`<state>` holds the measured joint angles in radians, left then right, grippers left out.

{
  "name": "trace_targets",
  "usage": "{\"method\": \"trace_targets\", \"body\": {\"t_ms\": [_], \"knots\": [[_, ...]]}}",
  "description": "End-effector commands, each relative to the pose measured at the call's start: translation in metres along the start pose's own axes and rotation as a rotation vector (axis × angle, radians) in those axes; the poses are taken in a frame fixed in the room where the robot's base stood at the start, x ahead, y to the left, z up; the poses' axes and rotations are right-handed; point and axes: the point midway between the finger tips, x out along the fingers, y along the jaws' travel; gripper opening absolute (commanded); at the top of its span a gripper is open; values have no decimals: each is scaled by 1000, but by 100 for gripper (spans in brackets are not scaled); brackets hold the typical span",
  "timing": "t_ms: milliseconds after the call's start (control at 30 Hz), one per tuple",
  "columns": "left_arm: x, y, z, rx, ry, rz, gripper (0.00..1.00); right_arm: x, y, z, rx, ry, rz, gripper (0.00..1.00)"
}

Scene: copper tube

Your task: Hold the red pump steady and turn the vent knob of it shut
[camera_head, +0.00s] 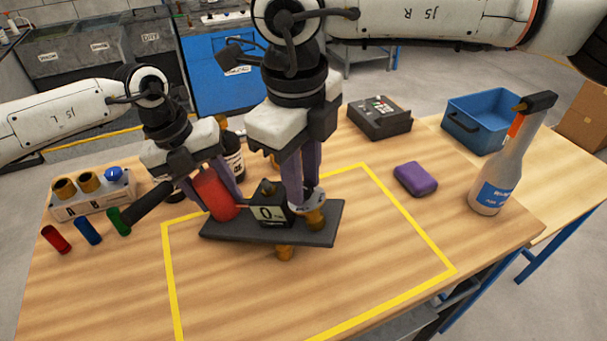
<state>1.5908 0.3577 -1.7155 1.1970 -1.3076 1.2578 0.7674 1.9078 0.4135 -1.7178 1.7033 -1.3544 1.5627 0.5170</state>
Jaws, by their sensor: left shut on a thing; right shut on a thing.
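The red pump (214,197) has a red cylindrical body with a black handle at its left. It is joined to a dark gauge box (270,205) reading 0, on a dark grey base plate (240,231). My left gripper (216,190) is shut around the red body, one finger on each side. My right gripper (305,198) points straight down and is shut on the vent knob (317,201), at the right of the gauge box. The knob is mostly hidden by the fingers.
Yellow tape marks an area around the pump. A dark bottle is behind my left gripper. A purple block (415,179), spray bottle (495,185), black device (379,120) and blue bin (480,128) are right.

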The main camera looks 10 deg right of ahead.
Motion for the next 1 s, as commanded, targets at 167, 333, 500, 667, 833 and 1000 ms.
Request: {"method": "trace_targets", "body": {"t_ms": [167, 333, 500, 667, 833, 1000], "knots": [[-2, -2, 1, 2, -3, -3, 0, 0, 2, 1, 159, -1, -50, 1], [-2, -2, 1, 2, -3, -3, 0, 0, 3, 1, 315, -1, -99, 1], [-2, -2, 1, 2, -3, -4, 0, 0, 4, 2, 469, -1, -146, 1], [-2, -2, 1, 2, -3, -4, 0, 0, 5, 3, 615, -2, -189, 1], [-2, -2, 1, 3, -3, -4, 0, 0, 6, 3, 756, -2, -234, 1], [-2, -2, 1, 3, -3, -4, 0, 0, 6, 4, 875, -2, -270, 1]]}}
